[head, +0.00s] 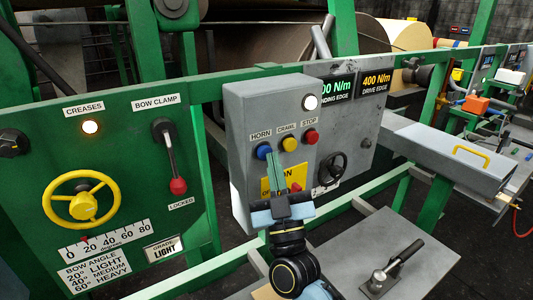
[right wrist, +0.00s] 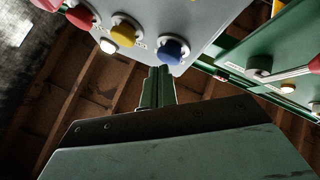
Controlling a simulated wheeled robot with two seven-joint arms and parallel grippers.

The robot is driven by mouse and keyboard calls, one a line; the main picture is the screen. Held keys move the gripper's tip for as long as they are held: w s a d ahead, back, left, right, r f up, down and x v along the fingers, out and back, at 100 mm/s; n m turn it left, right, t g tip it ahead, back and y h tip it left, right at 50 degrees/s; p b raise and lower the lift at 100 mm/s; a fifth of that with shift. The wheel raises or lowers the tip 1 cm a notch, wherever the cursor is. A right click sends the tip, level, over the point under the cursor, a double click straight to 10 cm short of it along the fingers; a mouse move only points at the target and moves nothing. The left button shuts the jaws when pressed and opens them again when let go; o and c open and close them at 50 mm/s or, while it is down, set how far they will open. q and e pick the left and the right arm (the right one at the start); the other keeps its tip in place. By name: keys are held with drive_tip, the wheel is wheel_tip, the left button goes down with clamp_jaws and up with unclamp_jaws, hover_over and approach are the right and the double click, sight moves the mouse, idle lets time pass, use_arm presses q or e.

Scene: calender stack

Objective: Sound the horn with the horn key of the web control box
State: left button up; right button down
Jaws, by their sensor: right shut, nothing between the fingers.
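The grey web control box (head: 240,115) has a row of keys: the blue horn key (head: 264,151) under the label HORN, a yellow crawl key (head: 289,144) and a red stop key (head: 311,136). My right gripper (head: 272,158) is shut and empty. Its fingertips are just below and right of the blue key in the head view. In the right wrist view the closed fingertips (right wrist: 158,70) are close to the blue horn key (right wrist: 172,50); I cannot tell whether they touch it. My left gripper is not in view.
A white lamp (head: 310,102) glows on the box above the keys. A yellow plate (head: 270,183) is partly hidden behind my gripper, with a black knob (head: 332,168) to its right. The green panel (head: 130,180) at left carries a yellow handwheel (head: 82,204) and a red-knobbed lever (head: 178,186).

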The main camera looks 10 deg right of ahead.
drive_tip(key=shift+w+a, duration=0.2)
drive_tip(key=shift+w, duration=0.3)
idle(0.6)
drive_tip(key=shift+s, duration=0.1)
drive_tip(key=shift+s+d+p, duration=0.35)
drive_tip(key=shift+s+p, duration=0.15)
drive_tip(key=shift+s, duration=0.35)
drive_tip(key=s, duration=0.1)
drive_tip(key=s+d+p, duration=0.1)
drive_tip(key=s, duration=0.1)
drive_tip(key=s+p, duration=0.1)
drive_tip(key=shift+s+d, duration=0.35)
idle(0.4)
